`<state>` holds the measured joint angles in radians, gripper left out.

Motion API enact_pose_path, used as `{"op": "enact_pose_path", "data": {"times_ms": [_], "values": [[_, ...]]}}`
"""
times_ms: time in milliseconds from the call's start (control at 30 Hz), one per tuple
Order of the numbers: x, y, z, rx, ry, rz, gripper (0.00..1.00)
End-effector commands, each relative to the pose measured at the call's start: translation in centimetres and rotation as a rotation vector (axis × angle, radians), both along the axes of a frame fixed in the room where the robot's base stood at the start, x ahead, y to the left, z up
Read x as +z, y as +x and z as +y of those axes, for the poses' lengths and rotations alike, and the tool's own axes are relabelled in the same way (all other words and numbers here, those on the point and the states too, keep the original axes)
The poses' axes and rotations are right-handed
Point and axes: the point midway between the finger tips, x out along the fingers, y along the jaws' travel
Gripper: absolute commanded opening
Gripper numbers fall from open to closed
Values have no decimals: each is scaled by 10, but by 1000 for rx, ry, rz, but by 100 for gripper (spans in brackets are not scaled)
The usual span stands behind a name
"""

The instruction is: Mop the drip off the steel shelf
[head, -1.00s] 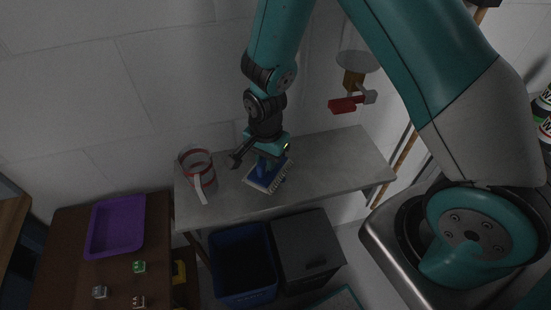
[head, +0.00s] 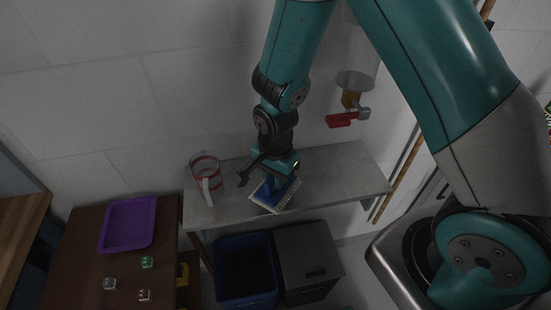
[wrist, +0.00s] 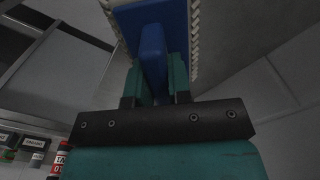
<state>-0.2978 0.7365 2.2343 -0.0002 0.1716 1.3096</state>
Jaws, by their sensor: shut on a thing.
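The grey steel shelf (head: 335,177) runs along the wall in the head view. My gripper (head: 273,182) is over its front middle part, shut on the blue handle of a mop pad with a pale fringed edge (head: 278,199). In the wrist view the gripper fingers (wrist: 157,82) clasp the blue handle (wrist: 153,50), with the blue back and white fringe beyond. The pad is at the shelf's front edge and looks tilted; I cannot tell whether it touches the steel. No drip can be made out; the pad and arm hide part of the shelf.
A clear jug with red bands (head: 207,177) stands on the shelf's left end. A red-handled tap (head: 342,119) hangs above the shelf. A blue bin (head: 245,270) and dark grey bin (head: 309,262) are below. A purple tray (head: 128,223) sits on the brown table at left.

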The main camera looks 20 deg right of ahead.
Motion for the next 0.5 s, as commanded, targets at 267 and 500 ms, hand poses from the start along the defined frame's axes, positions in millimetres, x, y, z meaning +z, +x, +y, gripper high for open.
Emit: {"op": "enact_pose_path", "data": {"times_ms": [267,500], "values": [[30,0,-3,-6,0,-1,0],[46,0,-5,-9,1,-1,0]]}}
